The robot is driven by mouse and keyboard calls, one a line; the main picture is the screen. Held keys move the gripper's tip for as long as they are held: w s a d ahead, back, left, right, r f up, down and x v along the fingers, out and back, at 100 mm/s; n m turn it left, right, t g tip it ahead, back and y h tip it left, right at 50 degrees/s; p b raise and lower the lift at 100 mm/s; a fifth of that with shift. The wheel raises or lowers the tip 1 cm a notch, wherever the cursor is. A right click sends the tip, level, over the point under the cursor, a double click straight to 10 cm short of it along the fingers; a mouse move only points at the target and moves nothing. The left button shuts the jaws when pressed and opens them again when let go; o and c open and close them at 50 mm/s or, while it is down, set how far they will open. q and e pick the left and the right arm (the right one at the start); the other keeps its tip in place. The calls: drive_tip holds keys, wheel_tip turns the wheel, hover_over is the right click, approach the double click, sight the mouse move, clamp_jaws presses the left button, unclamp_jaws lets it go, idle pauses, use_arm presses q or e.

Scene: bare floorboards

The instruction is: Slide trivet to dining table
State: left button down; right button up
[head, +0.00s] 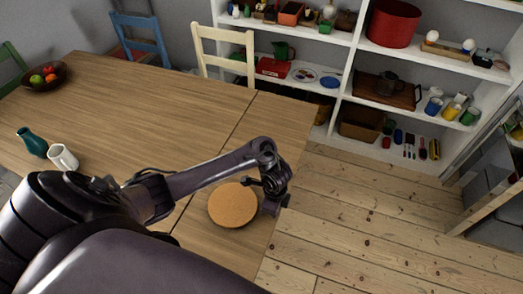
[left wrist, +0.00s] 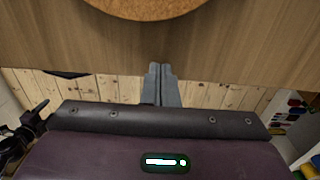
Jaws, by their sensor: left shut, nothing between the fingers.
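The trivet (head: 232,205) is a round, flat, cork-coloured disc lying on the wooden dining table (head: 150,95), close to its right edge. The trivet's lower rim also shows at the top of the left wrist view (left wrist: 155,8). My left gripper (head: 270,208) is at the table's right edge, just right of the trivet. In the left wrist view the gripper's fingers (left wrist: 160,72) are shut together and empty, with a strip of tabletop between them and the trivet. My right gripper is not in view.
White shelves (head: 340,60) stand behind. Floorboards (head: 365,220) right of the table are clear.

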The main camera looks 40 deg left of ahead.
sight(240, 200)
use_arm(q)
drive_tip(key=a, duration=0.1)
drive_tip(key=s+a+p, duration=0.1)
drive_tip(key=a, duration=0.1)
drive_tip(key=shift+f, duration=0.2)
drive_tip(key=shift+a, duration=0.45)
drive_tip(key=a, duration=0.2)
drive_tip(key=s+a, duration=0.1)
drive_tip(key=a, duration=0.2)
drive_tip(key=s+a+p, duration=0.1)
drive_tip(key=a, duration=0.1)
drive_tip(key=shift+a, duration=0.3)
drive_tip(key=shift+d, duration=0.1)
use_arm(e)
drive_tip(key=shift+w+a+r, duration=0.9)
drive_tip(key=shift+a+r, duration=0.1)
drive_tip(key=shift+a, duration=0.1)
use_arm(q)
drive_tip(key=shift+w, duration=0.1)
